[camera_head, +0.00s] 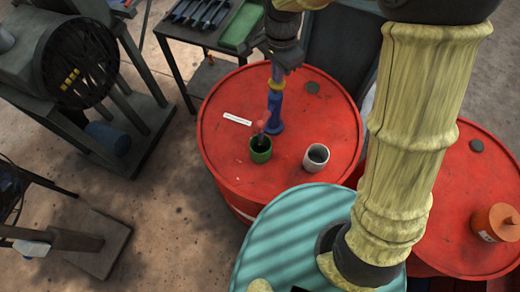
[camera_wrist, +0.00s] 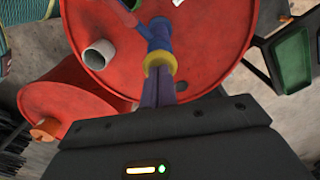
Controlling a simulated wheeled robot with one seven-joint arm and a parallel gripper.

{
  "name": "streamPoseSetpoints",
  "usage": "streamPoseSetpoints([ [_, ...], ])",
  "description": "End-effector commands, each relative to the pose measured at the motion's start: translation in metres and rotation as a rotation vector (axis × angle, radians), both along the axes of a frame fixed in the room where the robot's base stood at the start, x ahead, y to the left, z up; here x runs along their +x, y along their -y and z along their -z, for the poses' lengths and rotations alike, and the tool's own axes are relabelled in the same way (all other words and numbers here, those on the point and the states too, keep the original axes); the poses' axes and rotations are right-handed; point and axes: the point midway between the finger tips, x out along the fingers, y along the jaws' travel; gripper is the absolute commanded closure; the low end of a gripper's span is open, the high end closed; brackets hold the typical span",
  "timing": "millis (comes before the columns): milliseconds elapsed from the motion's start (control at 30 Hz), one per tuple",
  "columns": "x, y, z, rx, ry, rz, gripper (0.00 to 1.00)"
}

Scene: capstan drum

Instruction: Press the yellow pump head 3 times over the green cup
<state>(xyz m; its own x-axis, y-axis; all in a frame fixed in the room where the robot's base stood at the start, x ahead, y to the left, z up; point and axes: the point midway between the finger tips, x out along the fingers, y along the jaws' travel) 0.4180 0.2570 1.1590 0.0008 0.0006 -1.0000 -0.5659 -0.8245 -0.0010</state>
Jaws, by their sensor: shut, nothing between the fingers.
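The green cup (camera_head: 261,153) stands on the red drum's lid, under the reddish spout (camera_head: 261,126) of a blue pump (camera_head: 275,115). The pump's yellow head (camera_head: 276,85) is on top; it also shows in the wrist view (camera_wrist: 158,60). My gripper (camera_head: 278,74) is shut and empty, directly above the yellow head and pointing down at it. In the wrist view my fingertips (camera_wrist: 160,74) meet the yellow head's edge; whether they touch or press it I cannot tell. The cup's inside looks dark, and its contents cannot be made out.
A white cup (camera_head: 316,160) stands right of the green cup on the red drum (camera_head: 225,115). A white label (camera_head: 237,119) lies on the lid. A second red drum (camera_head: 470,180) carries an orange can (camera_head: 494,223). A dark tool table (camera_head: 180,33) stands behind; a machine is at left.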

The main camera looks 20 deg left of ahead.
Motion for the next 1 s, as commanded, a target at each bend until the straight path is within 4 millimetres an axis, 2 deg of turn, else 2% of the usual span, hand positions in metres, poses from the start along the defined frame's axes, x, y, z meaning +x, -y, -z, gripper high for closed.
streamPoseSetpoints([
  [800,-0.001,0.001,0.026,-0.003,-0.004,0.001,1.00],
  [1000,-0.001,0.001,0.024,-0.003,-0.004,0.001,1.00],
])
